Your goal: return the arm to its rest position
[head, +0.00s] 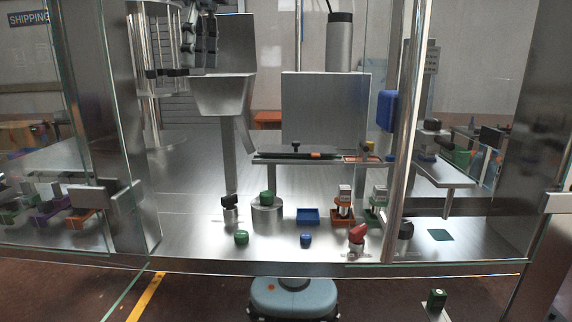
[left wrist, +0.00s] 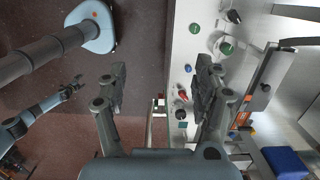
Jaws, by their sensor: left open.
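My left gripper (head: 197,45) hangs high at the upper left in the head view, in front of the metal hopper (head: 223,95) and a steel cylinder. In the left wrist view its fingers (left wrist: 160,92) stand wide apart with nothing between them. Below it in that view lie the brown floor and the edge of the steel worktop (left wrist: 180,25). A blue-grey arm that seems to be my right one shows at the left of the wrist view, with a small dark gripper (left wrist: 73,86). Its jaws are too small to read. The right gripper is not seen in the head view.
On the worktop stand a blue tray (head: 307,216), an orange holder (head: 343,212), a red-topped piece (head: 357,236), a green cap (head: 241,238) and a blue cap (head: 306,240). Metal posts (head: 405,120) and glass panels frame both sides. A raised shelf (head: 275,159) crosses behind.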

